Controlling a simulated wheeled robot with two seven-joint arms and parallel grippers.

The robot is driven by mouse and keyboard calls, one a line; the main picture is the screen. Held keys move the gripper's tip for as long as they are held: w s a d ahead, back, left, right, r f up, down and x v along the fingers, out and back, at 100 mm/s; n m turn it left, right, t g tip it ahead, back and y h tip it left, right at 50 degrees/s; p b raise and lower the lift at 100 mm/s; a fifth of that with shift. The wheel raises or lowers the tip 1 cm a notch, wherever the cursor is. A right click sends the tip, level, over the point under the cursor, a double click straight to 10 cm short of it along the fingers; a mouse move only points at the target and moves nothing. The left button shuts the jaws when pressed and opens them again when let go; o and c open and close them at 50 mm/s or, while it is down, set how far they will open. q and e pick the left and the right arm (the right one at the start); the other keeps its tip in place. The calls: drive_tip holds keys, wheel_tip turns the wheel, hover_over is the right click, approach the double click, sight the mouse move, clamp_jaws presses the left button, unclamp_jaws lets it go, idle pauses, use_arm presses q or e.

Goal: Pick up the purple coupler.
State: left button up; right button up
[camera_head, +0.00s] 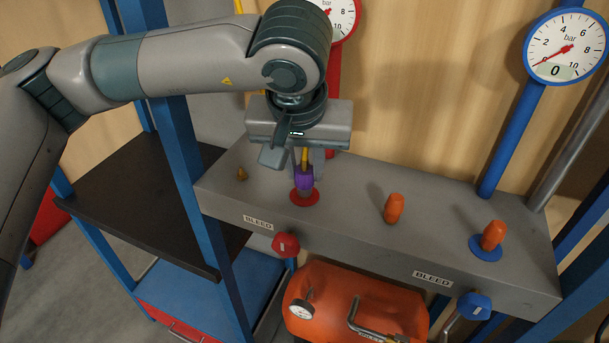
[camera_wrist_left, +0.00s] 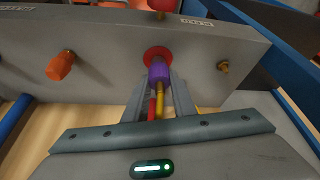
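The purple coupler (camera_head: 304,178) stands upright on a red disc (camera_head: 305,198) on the grey manifold top. A yellow piece (camera_head: 305,158) rises from its upper end. My left gripper (camera_head: 306,172) is right above it, pointing down. In the left wrist view the coupler (camera_wrist_left: 159,70) lies between and just beyond the tips of my left fingers (camera_wrist_left: 160,88). The fingers are apart, with the yellow piece (camera_wrist_left: 161,106) between them. I see no clear grip on the coupler. My right gripper is not in view.
Orange couplers (camera_head: 394,208) (camera_head: 493,235) stand to the right, one on a blue disc. A small brass fitting (camera_head: 242,174) is to the left. Red (camera_head: 286,245) and blue (camera_head: 474,306) bleed knobs sit on the front. A blue pipe (camera_head: 510,140) carries a gauge.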

sight(305, 159)
use_arm(q)
clamp_jaws()
drive_tip(key=shift+r, duration=0.1)
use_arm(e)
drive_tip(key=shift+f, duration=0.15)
